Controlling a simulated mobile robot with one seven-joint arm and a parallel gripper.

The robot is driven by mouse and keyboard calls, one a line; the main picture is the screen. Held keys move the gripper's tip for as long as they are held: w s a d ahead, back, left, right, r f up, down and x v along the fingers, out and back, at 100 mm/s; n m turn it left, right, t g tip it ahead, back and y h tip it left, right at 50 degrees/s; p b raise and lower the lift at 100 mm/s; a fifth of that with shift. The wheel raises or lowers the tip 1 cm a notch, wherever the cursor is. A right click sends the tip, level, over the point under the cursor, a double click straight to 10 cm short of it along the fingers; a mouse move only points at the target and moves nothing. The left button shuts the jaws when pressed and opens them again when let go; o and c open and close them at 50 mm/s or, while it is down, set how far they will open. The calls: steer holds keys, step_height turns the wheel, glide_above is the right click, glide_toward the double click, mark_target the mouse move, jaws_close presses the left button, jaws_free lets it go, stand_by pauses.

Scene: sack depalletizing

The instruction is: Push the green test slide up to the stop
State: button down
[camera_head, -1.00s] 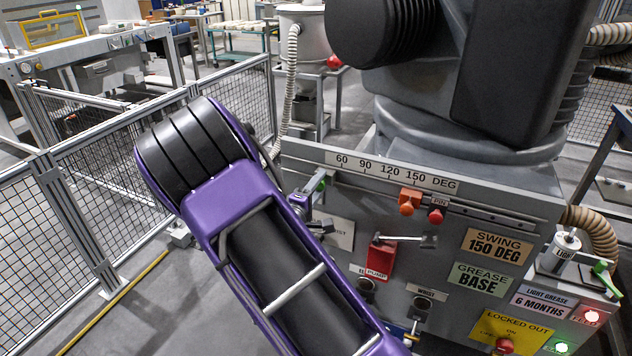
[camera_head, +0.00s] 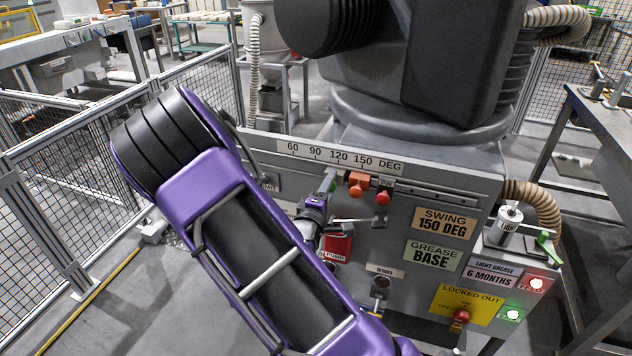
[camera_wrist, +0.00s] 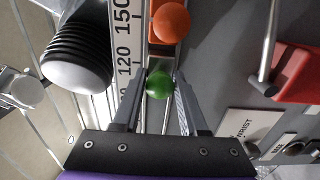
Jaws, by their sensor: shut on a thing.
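The green test slide (camera_head: 332,184) shows as a small green piece on the rail below the degree scale (camera_head: 340,157), near the 120 mark. In the wrist view its round green knob (camera_wrist: 158,85) sits between the two fingers of my gripper (camera_wrist: 159,76), which is shut on it. In the head view my gripper (camera_head: 316,205) reaches the rail from below left and partly hides the slide. The orange stop (camera_head: 357,184) is just to the right, near 150; its knob also shows in the wrist view (camera_wrist: 171,22). A small gap separates the two knobs; whether their bases touch is unclear.
A red pin knob (camera_head: 383,198) sits right of the stop. A red pump block (camera_head: 337,248) with a metal lever lies below the rail. A yellow lockout plate (camera_head: 466,304) and lit lamps are lower right. Mesh fence (camera_head: 90,185) stands at left.

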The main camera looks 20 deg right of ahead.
steer(key=shift+s+d, duration=0.45)
steer(key=shift+d, duration=0.15)
steer(key=c, duration=0.5)
jaws_free()
steer(key=shift+p+v, duration=1.2)
steer(key=shift+v, duration=7.55)
steer(key=shift+w, duration=0.1)
